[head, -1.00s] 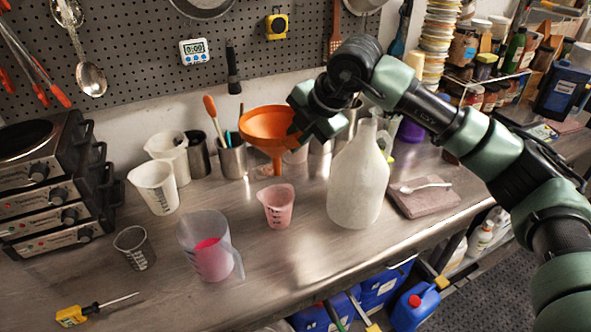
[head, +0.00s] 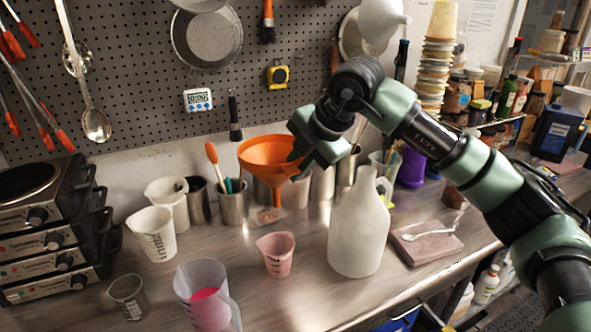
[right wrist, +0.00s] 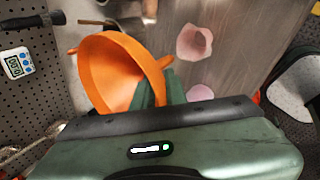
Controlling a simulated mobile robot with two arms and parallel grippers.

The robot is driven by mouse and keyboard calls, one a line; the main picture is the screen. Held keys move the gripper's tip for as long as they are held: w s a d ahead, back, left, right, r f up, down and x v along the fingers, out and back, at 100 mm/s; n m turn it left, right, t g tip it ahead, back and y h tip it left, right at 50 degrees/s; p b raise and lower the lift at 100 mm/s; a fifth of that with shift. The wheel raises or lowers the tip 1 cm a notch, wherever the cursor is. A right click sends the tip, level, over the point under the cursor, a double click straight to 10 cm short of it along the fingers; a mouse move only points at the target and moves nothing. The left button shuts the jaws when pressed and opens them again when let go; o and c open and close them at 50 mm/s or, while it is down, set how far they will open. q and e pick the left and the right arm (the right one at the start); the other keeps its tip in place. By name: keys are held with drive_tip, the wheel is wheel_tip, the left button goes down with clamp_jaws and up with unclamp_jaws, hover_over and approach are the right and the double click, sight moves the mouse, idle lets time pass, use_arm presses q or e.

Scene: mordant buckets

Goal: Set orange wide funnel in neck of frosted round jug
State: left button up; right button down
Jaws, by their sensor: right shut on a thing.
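The orange wide funnel (head: 268,153) is held in the air, mouth up and stem down, left of the jug and above the bench. My right gripper (head: 297,160) is shut on the funnel's right side. In the right wrist view the funnel (right wrist: 112,75) shows its open mouth beside the gripper (right wrist: 155,92), whose fingertips are partly hidden. The frosted round jug (head: 358,238) stands upright on the bench with its handle to the right. Its narrow neck is clear of the funnel, below and right of the gripper. My left gripper is not in view.
A pink beaker (head: 276,255) stands left of the jug, and a clear pitcher with pink liquid (head: 207,300) is nearer the front. A grey-pink slab with a white spoon (head: 425,245) lies right of the jug. Metal cups (head: 232,205) line the back.

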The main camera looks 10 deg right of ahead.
drive_tip(key=shift+r+p, duration=2.7)
drive_tip(key=shift+r, duration=2.3)
